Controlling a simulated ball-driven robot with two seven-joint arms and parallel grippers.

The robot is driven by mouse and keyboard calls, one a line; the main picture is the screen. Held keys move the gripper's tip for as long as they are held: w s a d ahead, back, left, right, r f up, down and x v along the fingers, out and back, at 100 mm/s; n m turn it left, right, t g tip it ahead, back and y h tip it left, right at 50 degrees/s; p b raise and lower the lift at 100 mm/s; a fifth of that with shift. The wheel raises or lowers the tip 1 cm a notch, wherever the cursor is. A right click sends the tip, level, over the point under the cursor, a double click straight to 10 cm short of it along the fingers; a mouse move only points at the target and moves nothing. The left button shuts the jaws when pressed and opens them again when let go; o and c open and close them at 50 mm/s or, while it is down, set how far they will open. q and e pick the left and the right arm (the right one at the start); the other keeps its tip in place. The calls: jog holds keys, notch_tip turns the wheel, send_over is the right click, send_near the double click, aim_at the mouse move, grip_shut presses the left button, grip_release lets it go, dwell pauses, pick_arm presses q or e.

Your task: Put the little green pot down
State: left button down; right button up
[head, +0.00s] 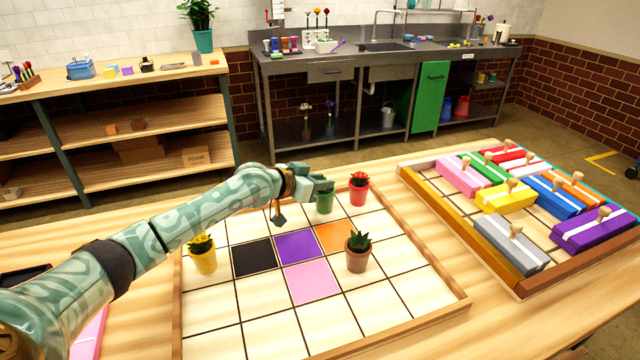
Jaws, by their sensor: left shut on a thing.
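The little green pot (324,202) is at the far side of a wood-framed tile grid (386,320). My left gripper (312,186) is shut on it, and the fingers cover its top and any plant in it. I cannot tell whether the pot touches the tiles. A red pot with a red flower (359,190) stands close to its right. A brown pot with a dark plant (358,252) stands nearer, to the right. A yellow pot with yellow flowers (203,254) stands at the grid's left. My right gripper is not in view.
Black (255,259), purple (297,246), orange (335,237) and pink (311,282) squares lie bare on the grid. The near tiles are clear. A wooden tray (440,223) of coloured, knobbed blocks stands at the right. A shelf bench (150,77) and sink counter (300,70) stand behind.

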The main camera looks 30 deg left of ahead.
pick_arm(q)
jog(key=c, duration=1.4)
grip_release()
jog(key=shift+f, duration=0.1)
jog(key=shift+o, duration=1.1)
jog(key=shift+s, duration=0.1)
jog(key=shift+s+r, duration=0.1)
jog(key=shift+r, duration=0.2)
jog(key=p+v, duration=0.4)
jog(key=v, duration=0.7)
jog(key=shift+s+p, duration=0.3)
jog(key=shift+s, duration=0.05)
jog(key=shift+a, duration=0.15)
